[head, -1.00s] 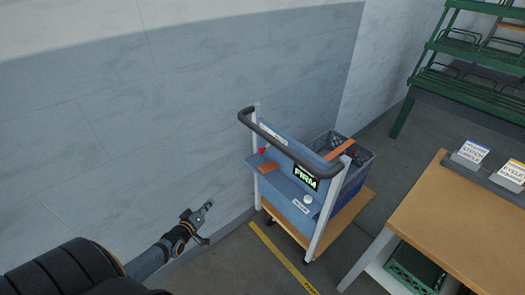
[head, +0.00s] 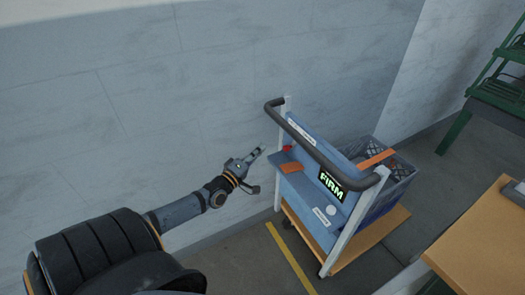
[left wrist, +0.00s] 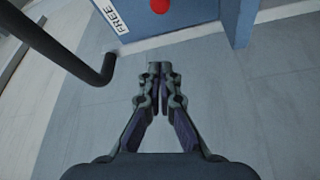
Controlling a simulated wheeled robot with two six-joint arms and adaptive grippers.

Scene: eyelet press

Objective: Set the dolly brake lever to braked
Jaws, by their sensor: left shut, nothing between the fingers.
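The dolly (head: 320,205) stands by the wall, with a blue panel and a dark push handle (head: 320,152). A small red knob (head: 287,148), apparently the brake lever's end, shows at the panel's left side. The red knob (left wrist: 159,6) also shows at the top of the left wrist view, right of a white label reading FREE (left wrist: 117,15). My left gripper (head: 260,152) is shut and empty, left of the knob and apart from it. Its closed fingertips (left wrist: 160,68) point toward the panel in the left wrist view. The lever's shaft is not clear. My right gripper is out of view.
The dark handle also runs along the upper left of the left wrist view (left wrist: 60,50). A grey crate (head: 392,184) sits behind. A wooden table (head: 490,240) stands at right.

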